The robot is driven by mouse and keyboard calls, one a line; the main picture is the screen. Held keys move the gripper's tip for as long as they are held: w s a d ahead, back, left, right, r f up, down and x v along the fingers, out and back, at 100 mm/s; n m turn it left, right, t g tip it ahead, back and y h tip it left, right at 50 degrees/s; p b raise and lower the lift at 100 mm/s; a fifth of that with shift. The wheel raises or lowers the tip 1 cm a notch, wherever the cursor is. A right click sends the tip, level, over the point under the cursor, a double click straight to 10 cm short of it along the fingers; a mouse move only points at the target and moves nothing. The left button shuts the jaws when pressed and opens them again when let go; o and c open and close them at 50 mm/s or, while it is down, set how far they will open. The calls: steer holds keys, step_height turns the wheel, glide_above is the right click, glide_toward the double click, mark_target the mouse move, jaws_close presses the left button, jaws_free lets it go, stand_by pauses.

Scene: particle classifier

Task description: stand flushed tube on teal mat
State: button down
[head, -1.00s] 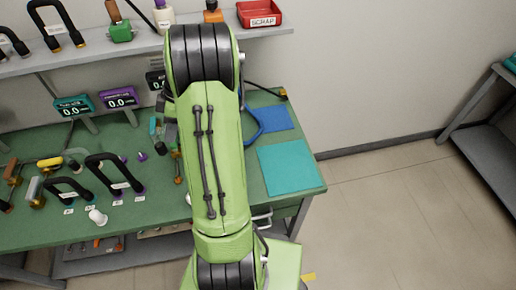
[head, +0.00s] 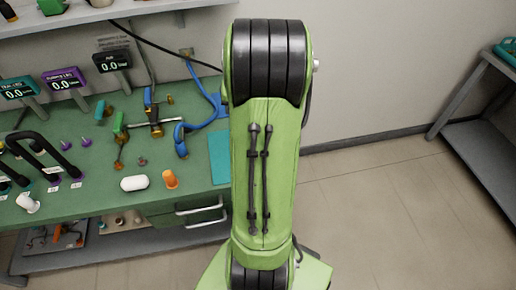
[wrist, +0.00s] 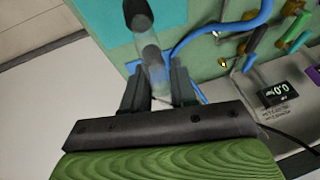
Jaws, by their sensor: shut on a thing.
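The tube (wrist: 150,52) is clear and greyish with a black cap, seen in the wrist view. My gripper (wrist: 157,76) is shut on it, with a finger on each side of its lower part in the picture. The teal mat (wrist: 95,14) lies behind the tube in the wrist view; I cannot tell the gap between them. In the head view only a left strip of the teal mat (head: 220,158) shows, as my green arm covers the rest. My gripper and the tube are hidden in the head view.
A blue hose (head: 184,135) lies on the green bench (head: 95,160) left of the mat. A white bottle (head: 134,183) and an orange piece (head: 170,179) stand near the front edge. Small meters (head: 112,62) line the back. A grey side table (head: 480,140) is at the right.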

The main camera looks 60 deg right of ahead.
step_height(320, 180, down, 9)
steer(key=shift+w+f+b, duration=0.1)
steer(key=shift+b, duration=1.05)
steer(key=c, duration=0.9)
jaws_free()
steer(key=shift+r, duration=0.2)
